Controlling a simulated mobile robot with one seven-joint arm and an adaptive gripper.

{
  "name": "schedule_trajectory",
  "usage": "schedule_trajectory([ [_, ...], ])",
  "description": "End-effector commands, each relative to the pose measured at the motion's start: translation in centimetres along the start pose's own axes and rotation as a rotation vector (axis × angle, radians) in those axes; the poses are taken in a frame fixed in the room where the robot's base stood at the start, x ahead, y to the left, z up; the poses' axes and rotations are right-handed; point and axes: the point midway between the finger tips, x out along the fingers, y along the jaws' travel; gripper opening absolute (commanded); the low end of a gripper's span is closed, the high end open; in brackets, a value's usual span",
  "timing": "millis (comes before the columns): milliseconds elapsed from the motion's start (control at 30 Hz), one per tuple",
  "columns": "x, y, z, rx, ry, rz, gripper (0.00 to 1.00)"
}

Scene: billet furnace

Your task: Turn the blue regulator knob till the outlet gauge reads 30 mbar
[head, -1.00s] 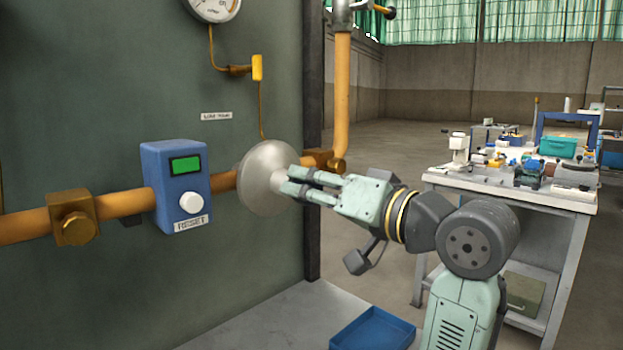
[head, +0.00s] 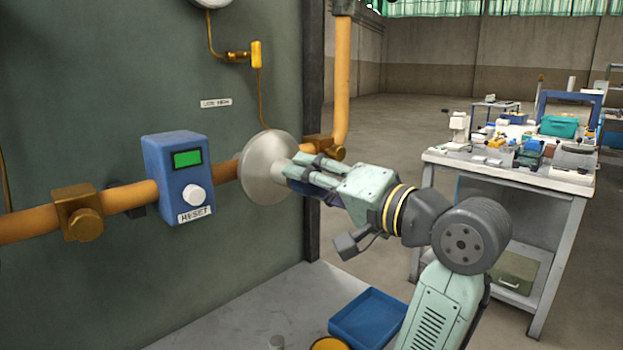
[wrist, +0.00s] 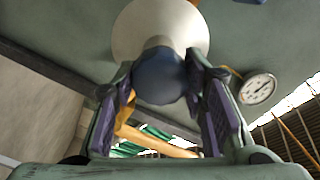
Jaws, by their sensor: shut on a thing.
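The regulator's pale metal dome (head: 262,180) sits on the orange pipe against the green panel; it also shows in the wrist view (wrist: 160,25). The blue knob (wrist: 160,78) sticks out from the dome. My gripper (head: 292,172) is shut on the knob, with one finger on each side of it in the wrist view. In the head view the fingers mostly hide the knob. A round white gauge (wrist: 257,88) shows at the right of the wrist view, too small to read. In the head view only a gauge's bottom edge (head: 212,3) shows.
A blue box (head: 178,178) with a green screen and a white RESET button is on the pipe left of the dome. A brass fitting (head: 78,212) is further left. A blue tray (head: 370,318) lies below. A cluttered workbench (head: 510,165) stands at the right.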

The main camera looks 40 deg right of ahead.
Motion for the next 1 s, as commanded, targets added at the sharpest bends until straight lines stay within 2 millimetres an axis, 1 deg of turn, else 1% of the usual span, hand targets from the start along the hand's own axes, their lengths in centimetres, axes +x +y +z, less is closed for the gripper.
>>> schedule_trajectory([
  [200,-0.1,0.0,-0.1,0.000,0.004,-0.001,0.11],
  [233,-0.1,0.0,-0.1,0.000,0.004,-0.001,0.41],
  [500,0.0,0.0,-0.1,-0.002,0.002,0.000,0.59],
  [833,-0.2,0.0,-0.1,-0.002,0.001,0.000,0.59],
  [933,-1.1,0.0,-0.1,-0.002,0.002,0.000,0.59],
  [1000,-2.2,0.0,-0.1,-0.003,0.004,0.000,0.59],
])
